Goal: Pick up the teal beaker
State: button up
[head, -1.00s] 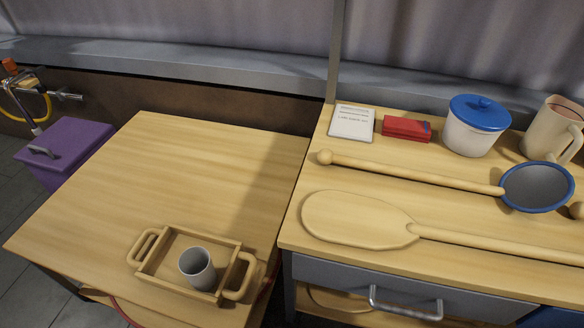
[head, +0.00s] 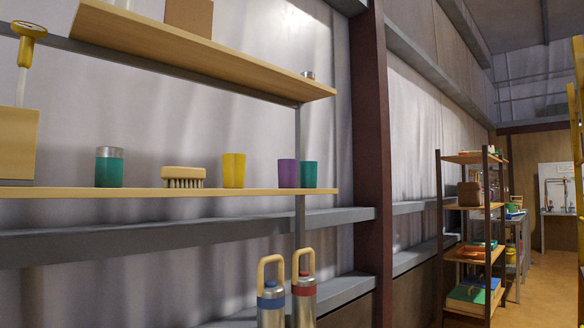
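A teal beaker (head: 309,175) stands upright near the right end of the lower wall shelf (head: 225,192) in the head view. A purple beaker (head: 287,173) stands just to its left and seems to overlap it slightly. A yellow beaker (head: 233,170) stands further left. A teal jar with a grey lid (head: 109,167) stands near the left part of the same shelf. My gripper is not in view.
A wooden brush (head: 183,177) lies between the jar and the yellow beaker. An upper shelf (head: 200,50) overhangs the lower one. Two metal flasks with looped handles, one blue-banded (head: 271,296) and one red-banded (head: 304,292), stand below. A loaded rack (head: 474,230) stands beyond a dark post (head: 372,160).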

aim_at(308, 170)
jog(key=z, duration=0.05)
jog(key=k, duration=0.4)
jog(key=z, duration=1.6)
jog(key=i, duration=0.85)
jog(key=u, duration=0.75)
jog(key=i, duration=0.65)
jog(key=u, duration=0.65)
